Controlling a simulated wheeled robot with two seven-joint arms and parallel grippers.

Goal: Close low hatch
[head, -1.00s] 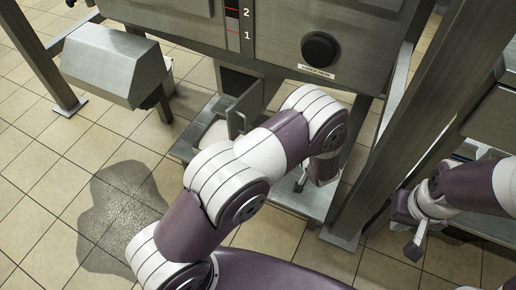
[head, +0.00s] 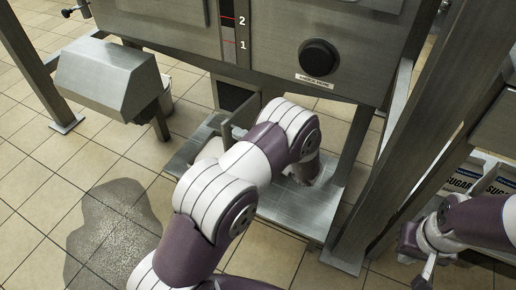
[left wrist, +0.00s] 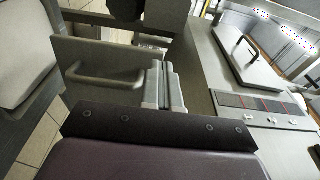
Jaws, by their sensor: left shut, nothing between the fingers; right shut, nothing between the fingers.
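The low hatch door (head: 245,112) is a small grey metal panel standing open below the mixer body. It juts out beside a dark opening (head: 232,97), and my left arm hides part of it. In the left wrist view the door (left wrist: 75,48) shows as a flat panel with a bar handle (left wrist: 105,76). My left gripper (left wrist: 163,68) is shut and empty, just right of the handle and panel; whether it touches them I cannot tell. In the head view its fingers are hidden behind my arm. My right gripper (head: 428,270) is shut and empty at lower right.
The mixer body (head: 270,45) has a black round knob (head: 319,57) above the hatch. A grey box-shaped housing (head: 108,78) stands left. A metal leg (head: 355,140) and a thick slanted post stand right. Sugar bags (head: 470,178) sit beyond. A wet patch (head: 110,235) lies on the tiles.

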